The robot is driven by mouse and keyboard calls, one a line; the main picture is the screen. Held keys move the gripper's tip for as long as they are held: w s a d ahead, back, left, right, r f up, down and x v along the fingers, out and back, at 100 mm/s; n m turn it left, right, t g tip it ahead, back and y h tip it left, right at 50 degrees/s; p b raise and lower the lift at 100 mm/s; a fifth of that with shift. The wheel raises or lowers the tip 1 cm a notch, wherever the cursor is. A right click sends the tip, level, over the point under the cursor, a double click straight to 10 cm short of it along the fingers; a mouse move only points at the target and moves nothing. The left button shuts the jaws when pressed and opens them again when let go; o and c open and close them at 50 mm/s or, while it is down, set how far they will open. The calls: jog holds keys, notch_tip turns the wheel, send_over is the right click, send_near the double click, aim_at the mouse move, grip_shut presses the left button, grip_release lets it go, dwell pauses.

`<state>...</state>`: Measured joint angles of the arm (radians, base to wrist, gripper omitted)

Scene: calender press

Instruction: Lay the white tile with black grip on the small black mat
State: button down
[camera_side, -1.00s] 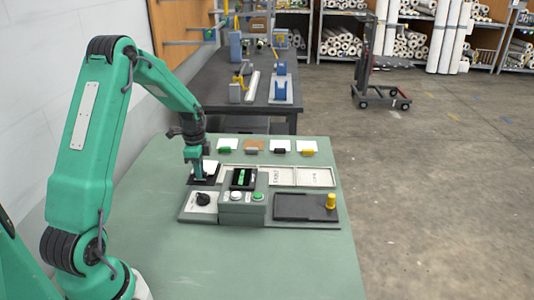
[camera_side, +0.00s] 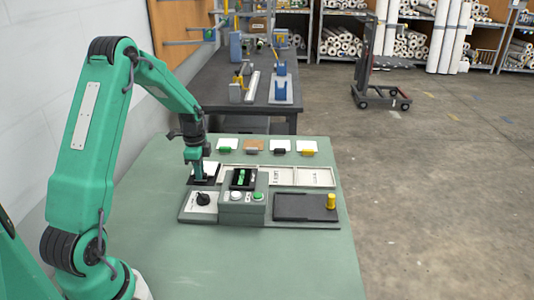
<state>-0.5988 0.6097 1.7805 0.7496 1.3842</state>
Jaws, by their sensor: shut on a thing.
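My gripper (camera_side: 198,175) is at the left of the station, shut on a white tile (camera_side: 211,168). The jaws hide the tile's grip, so I cannot tell its colour. The tile is at the small black mat (camera_side: 216,180), whose dark edges show around it. I cannot tell if the tile rests flat on the mat or is just above it. Another white tile with a black grip (camera_side: 280,147) lies in the row at the back of the green table.
The back row also holds a white tile with green grip (camera_side: 228,144), a brown tile with grey grip (camera_side: 253,145) and a white tile with yellow grip (camera_side: 307,147). A button box (camera_side: 241,208) and a dark plate with yellow knob (camera_side: 302,207) stand in front. The front table is clear.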

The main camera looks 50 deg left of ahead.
jog(key=shift+f, duration=0.35)
dwell(0.7)
jog(key=c, duration=0.7)
grip_release()
jog(key=shift+s, duration=0.1)
jog(key=shift+d, duration=0.1)
jog(key=shift+c, duration=0.5)
jog(key=shift+r, duration=0.15)
jog(key=shift+c, duration=0.2)
jog(key=shift+o, duration=0.6)
jog(key=shift+r, duration=3.35)
